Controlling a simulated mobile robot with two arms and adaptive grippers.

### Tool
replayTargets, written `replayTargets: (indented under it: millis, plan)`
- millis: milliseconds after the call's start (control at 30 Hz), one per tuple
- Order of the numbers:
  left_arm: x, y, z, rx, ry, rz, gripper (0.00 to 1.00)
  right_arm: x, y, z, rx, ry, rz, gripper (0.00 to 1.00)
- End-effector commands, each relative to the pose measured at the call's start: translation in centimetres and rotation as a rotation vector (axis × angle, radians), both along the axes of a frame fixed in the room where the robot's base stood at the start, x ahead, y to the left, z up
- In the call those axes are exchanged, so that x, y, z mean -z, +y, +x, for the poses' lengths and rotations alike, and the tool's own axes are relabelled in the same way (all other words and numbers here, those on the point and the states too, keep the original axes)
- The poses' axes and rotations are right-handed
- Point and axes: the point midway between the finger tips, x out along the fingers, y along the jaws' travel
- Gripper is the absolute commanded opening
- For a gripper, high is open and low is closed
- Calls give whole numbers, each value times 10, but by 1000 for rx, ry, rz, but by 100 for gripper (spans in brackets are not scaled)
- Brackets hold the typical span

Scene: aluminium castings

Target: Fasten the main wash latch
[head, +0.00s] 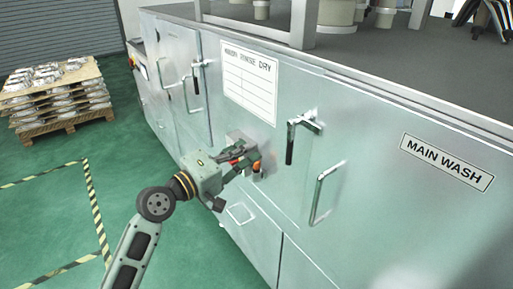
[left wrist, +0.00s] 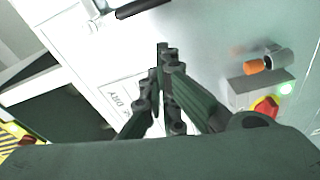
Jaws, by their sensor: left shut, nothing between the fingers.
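The latch nearest the MAIN WASH sign (head: 446,161) has a black lever (head: 289,145) hanging down from a metal bracket (head: 308,121) on the grey machine front. My left gripper (head: 257,163) is shut and empty, to the left of and a little below the lever, apart from it in the head view. In the left wrist view the shut fingertips (left wrist: 164,48) point toward the panel, and a dark lever (left wrist: 143,8) shows at the top edge, only partly in frame. My right gripper is not in view.
A bar handle (head: 324,194) stands out right of the lever. A small control box with an orange knob (left wrist: 254,67) and a red button (left wrist: 265,107) is beside my left gripper. Another latch (head: 197,77) is farther left. A pallet of castings (head: 53,92) stands on open green floor.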

Motion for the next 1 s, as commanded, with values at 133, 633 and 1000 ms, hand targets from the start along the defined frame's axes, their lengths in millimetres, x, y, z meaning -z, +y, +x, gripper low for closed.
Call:
replayTargets:
  millis: [133, 633, 1000]
  plan:
    - [2, 13, -13, 0, 1, 1, 0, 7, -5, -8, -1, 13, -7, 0]
    - [4, 19, -16, -4, 4, 4, 0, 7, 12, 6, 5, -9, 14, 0]
    - [202, 72, 11, -204, 166, 285, 0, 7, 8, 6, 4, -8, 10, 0]
